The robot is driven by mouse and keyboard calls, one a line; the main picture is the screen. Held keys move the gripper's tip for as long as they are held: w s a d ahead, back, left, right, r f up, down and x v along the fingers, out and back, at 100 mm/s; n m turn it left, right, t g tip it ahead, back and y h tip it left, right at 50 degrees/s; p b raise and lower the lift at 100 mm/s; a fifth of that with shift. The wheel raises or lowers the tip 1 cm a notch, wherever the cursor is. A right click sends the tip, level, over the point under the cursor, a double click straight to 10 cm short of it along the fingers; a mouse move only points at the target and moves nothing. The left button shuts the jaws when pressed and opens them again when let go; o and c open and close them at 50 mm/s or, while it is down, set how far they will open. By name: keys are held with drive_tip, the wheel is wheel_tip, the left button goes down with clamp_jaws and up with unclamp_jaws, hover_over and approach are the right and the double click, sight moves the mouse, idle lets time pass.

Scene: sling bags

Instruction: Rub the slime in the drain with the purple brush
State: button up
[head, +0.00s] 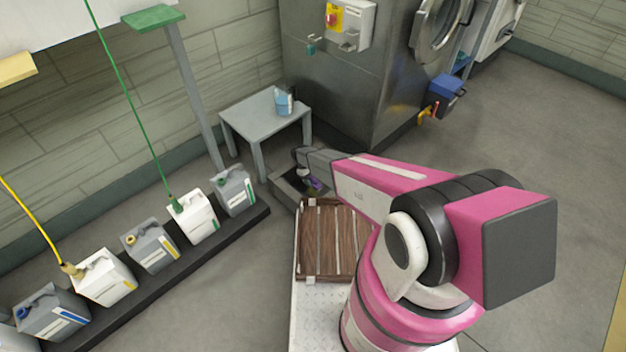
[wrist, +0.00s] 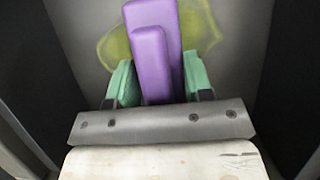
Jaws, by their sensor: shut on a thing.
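The purple brush (wrist: 152,55) is between the two teal fingers of my gripper (wrist: 160,80), which is shut on it. Its far end points into the drain, over the yellow-green slime (wrist: 203,25) on the grey floor of the drain. The brush hides the middle of the slime patch. I cannot tell whether the brush touches the slime. In the head view, my arm reaches down to the grey drain (head: 284,192), and a small bit of the brush (head: 315,184) shows there. The slime is hidden in the head view.
Dark drain walls (wrist: 262,60) rise close on both sides in the wrist view. A grey table (head: 252,122) with a blue cup (head: 284,101) stands behind the drain. Several canisters (head: 193,217) stand on a black strip at left.

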drive_tip(key=shift+s+a, duration=1.2)
drive_tip(key=shift+s+a+f, duration=0.1)
drive_tip(key=shift+s+a, duration=1)
drive_tip(key=shift+s, duration=0.05)
drive_tip(key=shift+s+d, duration=0.5)
drive_tip(key=shift+s, duration=0.2)
drive_tip(key=shift+w+d, duration=0.2)
drive_tip(key=shift+d, duration=0.1)
drive_tip(key=shift+w+d+r, duration=0.2)
drive_tip(key=shift+w+d, duration=0.85)
drive_tip(key=shift+w, duration=0.25)
drive_tip(key=shift+w+d+f, duration=0.15)
drive_tip(key=shift+w+d, duration=1.25)
drive_tip(key=shift+w, duration=0.1)
drive_tip(key=shift+w+d, duration=2.35)
drive_tip(key=shift+s+d, duration=0.5)
drive_tip(key=shift+d, duration=0.05)
drive_tip(key=shift+s+a, duration=5.05)
drive_tip(key=shift+s, duration=0.1)
drive_tip(key=shift+s+d+r, duration=0.2)
drive_tip(key=shift+s+d, duration=0.25)
drive_tip(key=shift+s, duration=0.25)
drive_tip(key=shift+d, duration=0.15)
